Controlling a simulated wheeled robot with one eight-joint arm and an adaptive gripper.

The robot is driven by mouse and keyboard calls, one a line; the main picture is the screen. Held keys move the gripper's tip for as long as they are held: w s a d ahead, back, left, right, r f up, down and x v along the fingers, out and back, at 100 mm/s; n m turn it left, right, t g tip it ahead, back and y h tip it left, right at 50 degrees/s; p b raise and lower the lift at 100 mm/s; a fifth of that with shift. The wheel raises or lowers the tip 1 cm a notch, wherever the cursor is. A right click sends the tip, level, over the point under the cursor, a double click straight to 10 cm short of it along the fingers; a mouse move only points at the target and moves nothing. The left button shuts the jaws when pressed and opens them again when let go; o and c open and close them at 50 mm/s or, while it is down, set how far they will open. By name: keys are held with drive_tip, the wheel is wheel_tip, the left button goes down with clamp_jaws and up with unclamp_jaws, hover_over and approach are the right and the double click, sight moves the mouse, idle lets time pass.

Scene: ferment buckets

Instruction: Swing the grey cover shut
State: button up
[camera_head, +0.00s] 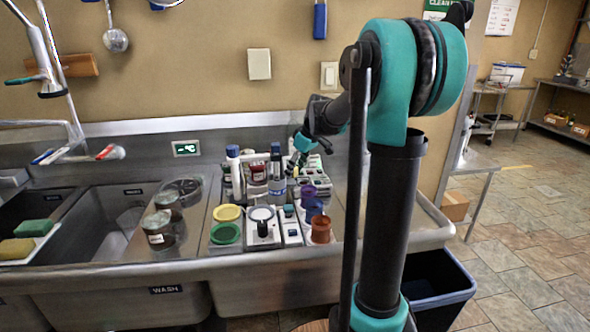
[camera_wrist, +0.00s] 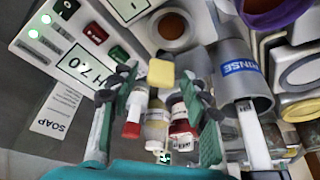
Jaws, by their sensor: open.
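I cannot tell for sure which part is the grey cover; no hinged grey lid shows clearly in either view. In the head view, my gripper (camera_head: 304,152) hangs over the back of the counter, above a rack of small items. In the wrist view, my gripper (camera_wrist: 160,80) has its two dark green fingers spread apart. A yellow block-like cap (camera_wrist: 160,73) and bottles with red caps (camera_wrist: 132,129) show between and beyond the fingers, and I cannot tell whether the fingers touch them. A grey cylinder marked RINSE (camera_wrist: 244,78) stands right of the fingers.
On the counter stand a yellow-lidded tub (camera_head: 228,213), a green-lidded tub (camera_head: 225,234), a white device with a black knob (camera_head: 263,228), purple cups (camera_head: 313,208) and an orange-brown cup (camera_head: 320,231). Jars (camera_head: 158,230) stand by the sink (camera_head: 95,225). A pH meter (camera_wrist: 75,60) lies left of my fingers.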

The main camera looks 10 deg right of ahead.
drive_tip(key=shift+c, duration=0.4)
clamp_jaws()
